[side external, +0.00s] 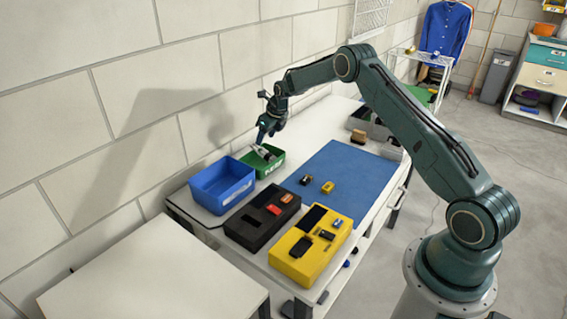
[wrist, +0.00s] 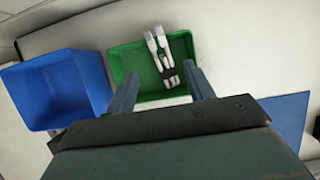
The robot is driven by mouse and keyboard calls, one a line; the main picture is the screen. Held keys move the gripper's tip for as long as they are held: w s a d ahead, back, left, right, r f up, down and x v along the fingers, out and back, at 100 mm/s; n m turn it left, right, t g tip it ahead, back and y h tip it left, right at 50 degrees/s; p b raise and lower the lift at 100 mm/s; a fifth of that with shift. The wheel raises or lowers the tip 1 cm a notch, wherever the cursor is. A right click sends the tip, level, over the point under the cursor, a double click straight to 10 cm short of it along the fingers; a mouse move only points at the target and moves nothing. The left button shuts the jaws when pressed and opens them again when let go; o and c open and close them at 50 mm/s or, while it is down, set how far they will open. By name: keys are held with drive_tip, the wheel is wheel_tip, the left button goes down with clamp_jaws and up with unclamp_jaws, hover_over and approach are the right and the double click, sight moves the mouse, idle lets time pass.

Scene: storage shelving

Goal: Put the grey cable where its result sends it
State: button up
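The grey cable, a pale folded bundle with a dark band, lies in the green bin (wrist: 126,61) in the wrist view (wrist: 160,50). It leans toward the bin's far wall, and part of it reaches up to the rim. The green bin also shows in the side external view (side external: 275,170), with white lettering too small to read. My gripper (wrist: 162,88) is over the bin's near side, its two fingers wide apart with nothing pinched between them. In the side external view my gripper (side external: 261,145) points down at the bin and partly hides the cable.
A blue bin (side external: 222,186) stands beside the green one. A black case (side external: 245,232) and a yellow case (side external: 310,262) with small parts stand nearer the front. A blue mat (side external: 345,175) holds two small items. The wall is close behind the bins.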

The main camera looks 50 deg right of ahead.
drive_tip(key=shift+r, duration=0.15)
drive_tip(key=v, duration=1.3)
drive_tip(key=shift+r, duration=0.25)
drive_tip(key=shift+s+a, duration=0.1)
idle(0.4)
drive_tip(key=s+a+r+n, duration=1.5)
drive_tip(key=s+r+n, duration=0.1)
drive_tip(key=r+n, duration=0.1)
drive_tip(key=s+a+f+n, duration=0.1)
drive_tip(key=s+a+n, duration=0.3)
drive_tip(key=s+n, duration=0.5)
drive_tip(key=s+a+f+n+t, duration=0.1)
drive_tip(key=s+a+n, duration=0.3)
drive_tip(key=s+n, duration=0.6)
drive_tip(key=s, duration=0.6)
drive_tip(key=shift+f, duration=0.2)
